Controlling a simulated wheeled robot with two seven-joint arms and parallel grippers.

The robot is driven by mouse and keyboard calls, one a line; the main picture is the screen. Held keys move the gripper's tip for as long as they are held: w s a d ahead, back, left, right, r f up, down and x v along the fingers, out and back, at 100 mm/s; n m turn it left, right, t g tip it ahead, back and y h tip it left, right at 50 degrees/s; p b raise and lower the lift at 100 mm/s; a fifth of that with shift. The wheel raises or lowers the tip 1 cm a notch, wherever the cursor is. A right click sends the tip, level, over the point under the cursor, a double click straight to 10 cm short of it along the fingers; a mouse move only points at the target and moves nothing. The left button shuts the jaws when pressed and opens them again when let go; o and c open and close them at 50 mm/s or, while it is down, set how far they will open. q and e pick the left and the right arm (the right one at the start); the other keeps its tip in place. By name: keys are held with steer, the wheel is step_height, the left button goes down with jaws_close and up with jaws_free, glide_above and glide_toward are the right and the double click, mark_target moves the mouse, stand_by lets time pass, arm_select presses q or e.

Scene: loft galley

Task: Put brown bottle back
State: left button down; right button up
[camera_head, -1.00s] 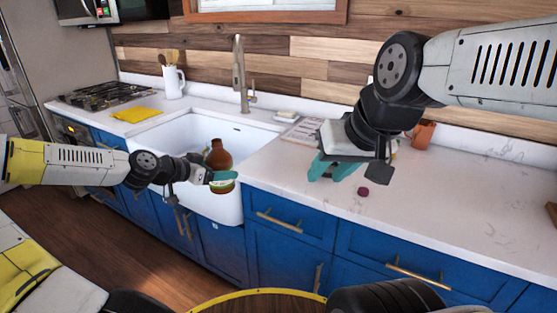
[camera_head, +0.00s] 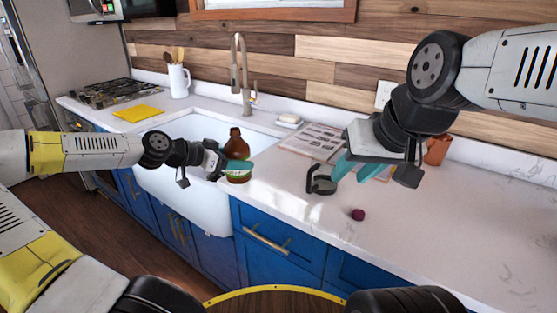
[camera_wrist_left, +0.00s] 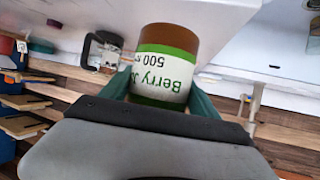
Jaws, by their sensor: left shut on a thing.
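The brown bottle (camera_head: 238,147) has a white and green label and stands roughly upright in my left gripper (camera_head: 236,166), by the sink's right rim. I cannot tell if its base touches anything. In the left wrist view the bottle (camera_wrist_left: 166,66) sits between the teal fingers, its label reading "Berry" upside down. My left gripper is shut on it. My right gripper (camera_head: 358,168) hangs over the counter to the right, its teal fingers apart and nothing visible between them.
A dark-handled mug (camera_head: 321,181) stands beside my right gripper, and a small dark red object (camera_head: 358,214) lies in front. A printed board (camera_head: 312,140), a soap dish (camera_head: 289,120) and an orange-brown cup (camera_head: 437,149) are behind.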

arm_select(q)
steer(key=w+d, duration=0.2)
steer(key=d, duration=0.1)
steer(key=w+d+f, duration=0.1)
steer(key=w+d, duration=0.2)
steer(key=d, duration=0.1)
steer(key=w+d, duration=0.3)
steer(key=d, duration=0.1)
steer(key=shift+w+d+f, duration=0.1)
steer(key=shift+d+f, duration=0.05)
steer(key=shift+f, duration=1.7)
steer(key=shift+c, duration=0.9)
jaws_free()
steer(key=shift+f, duration=0.1)
